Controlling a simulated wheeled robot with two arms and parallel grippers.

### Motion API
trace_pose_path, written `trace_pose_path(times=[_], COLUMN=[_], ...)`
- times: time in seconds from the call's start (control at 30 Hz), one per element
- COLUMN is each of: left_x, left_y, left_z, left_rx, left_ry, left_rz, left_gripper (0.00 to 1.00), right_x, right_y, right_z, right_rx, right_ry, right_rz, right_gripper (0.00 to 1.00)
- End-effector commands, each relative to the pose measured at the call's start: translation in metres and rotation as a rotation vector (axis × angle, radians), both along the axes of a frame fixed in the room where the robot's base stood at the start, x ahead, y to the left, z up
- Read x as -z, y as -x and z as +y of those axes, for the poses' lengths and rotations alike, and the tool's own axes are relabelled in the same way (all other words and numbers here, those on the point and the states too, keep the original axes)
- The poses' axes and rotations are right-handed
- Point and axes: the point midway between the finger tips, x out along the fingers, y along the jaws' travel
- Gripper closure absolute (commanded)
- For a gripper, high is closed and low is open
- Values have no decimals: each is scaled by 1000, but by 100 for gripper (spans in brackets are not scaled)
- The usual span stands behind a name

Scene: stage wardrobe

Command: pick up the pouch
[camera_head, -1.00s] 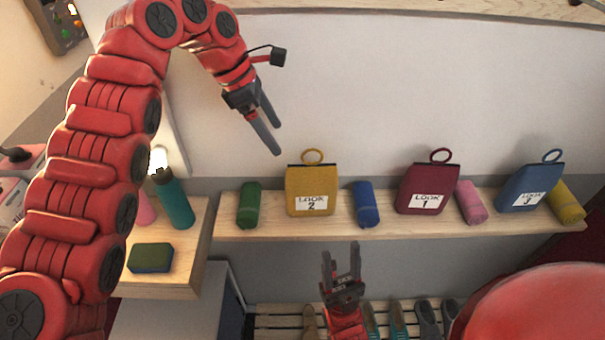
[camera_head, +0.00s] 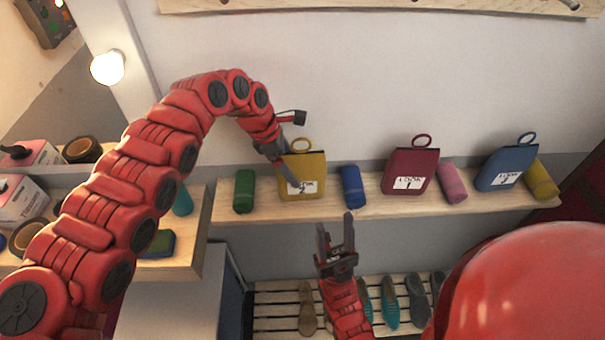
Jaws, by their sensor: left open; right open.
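Three pouches with ring loops and white labels stand on the wooden shelf (camera_head: 325,210): a yellow pouch (camera_head: 312,166), a dark red pouch (camera_head: 412,162) and a blue pouch (camera_head: 507,160). My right gripper (camera_head: 338,232) is open and empty, pointing up, below and in front of the shelf edge.
A slatted rack with shoes (camera_head: 390,302) lies below. A side counter (camera_head: 190,258) at left holds a teal bottle (camera_head: 183,201) and a sponge.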

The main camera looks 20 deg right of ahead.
Motion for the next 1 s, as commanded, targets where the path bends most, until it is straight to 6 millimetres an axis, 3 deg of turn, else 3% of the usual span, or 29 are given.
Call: trace_pose_path(times=[0.03, 0.2, 0.4, 0.9, 1.0], left_x=[2, 26, 28, 28, 28], left_y=[3, 4, 2, 2, 2], left_z=[-2, -9, -9, -9, -9], left_rx=[2, 0, -2, -2, -2], left_ry=[-1, -2, -1, -1, 0], left_rz=[5, 2, -2, -2, -3], left_gripper=[9, 9, 9, 99, 100], right_x=[-13, -18, -16, -16, -16], right_y=[0, 0, 0, 0, 0], right_z=[0, 0, 0, 0, 0], right_rx=[0, 0, 0, 0, 0], right_ry=[0, 0, 0, 0, 0], right_rz=[0, 0, 0, 0, 0], right_gripper=[50, 50, 50, 50, 50])
